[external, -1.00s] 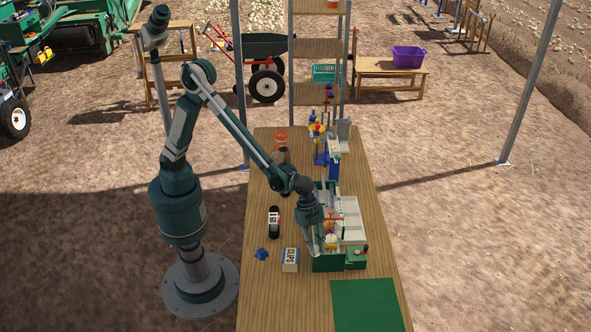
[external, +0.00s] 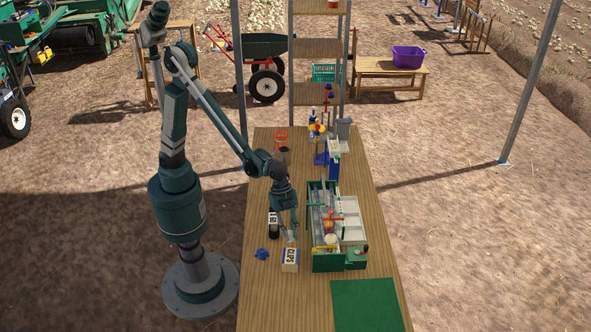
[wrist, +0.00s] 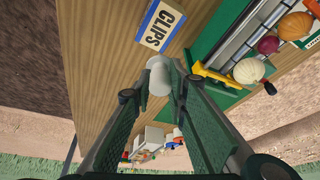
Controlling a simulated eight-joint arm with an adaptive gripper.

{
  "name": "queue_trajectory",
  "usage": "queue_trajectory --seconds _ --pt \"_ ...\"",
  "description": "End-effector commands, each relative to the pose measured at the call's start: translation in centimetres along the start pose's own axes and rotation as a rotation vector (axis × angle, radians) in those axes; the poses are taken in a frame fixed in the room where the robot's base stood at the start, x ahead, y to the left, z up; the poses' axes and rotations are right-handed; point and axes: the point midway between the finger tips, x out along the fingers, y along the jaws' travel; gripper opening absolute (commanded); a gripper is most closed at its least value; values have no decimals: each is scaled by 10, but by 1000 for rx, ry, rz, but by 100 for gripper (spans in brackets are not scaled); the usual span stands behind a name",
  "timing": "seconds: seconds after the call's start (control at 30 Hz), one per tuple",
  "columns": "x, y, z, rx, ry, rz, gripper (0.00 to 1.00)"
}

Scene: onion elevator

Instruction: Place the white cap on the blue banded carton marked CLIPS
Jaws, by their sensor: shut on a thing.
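The carton marked CLIPS (external: 290,262) stands on the wooden table, cream with blue bands. It also shows at the top of the wrist view (wrist: 161,25). My gripper (external: 291,238) is above the table, close to the carton's far edge in the external view. In the wrist view my gripper (wrist: 160,80) is shut on the white cap (wrist: 157,76), held between its fingertips. The cap is too small to make out clearly in the external view.
A green elevator tray (external: 325,265) with onions stands right of the carton. A blue knob-like piece (external: 262,253) lies left of it, and a black roll (external: 274,228) with a white label stands behind. A green mat (external: 366,305) covers the table's front right.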

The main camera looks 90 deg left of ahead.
Motion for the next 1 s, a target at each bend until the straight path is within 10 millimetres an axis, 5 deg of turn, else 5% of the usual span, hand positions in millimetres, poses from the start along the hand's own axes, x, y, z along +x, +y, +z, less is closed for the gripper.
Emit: queue_trajectory --seconds 0.27,0.7,1.0 --pt "4 0 1 0 0 0 8" --pt "47 1 18 0 0 0 8" --pt "54 1 22 0 0 0 8"
